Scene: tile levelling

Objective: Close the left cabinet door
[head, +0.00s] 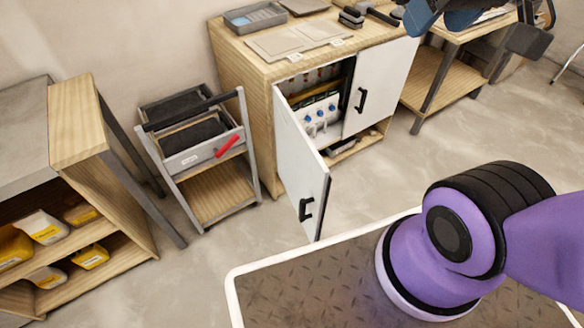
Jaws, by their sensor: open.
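The wooden cabinet (243,72) stands against the back wall. Its white left door (305,165) is swung wide open towards me, with a black handle (306,209) near its free edge. The white right door (382,83) looks shut and has a black handle (361,100). Through the left opening I see a shelf with blue-and-white items (319,112). My gripper (474,24) shows in part at the top right edge, blue and dark, with its fingers apart. It is empty and well away from the left door, beyond the right door.
A grey cart with dark trays (195,135) stands just left of the cabinet. A shelf unit (85,130) with yellow-labelled bags is at far left. A wooden workbench (440,75) stands right of the cabinet. The floor (400,155) before the right door is clear.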

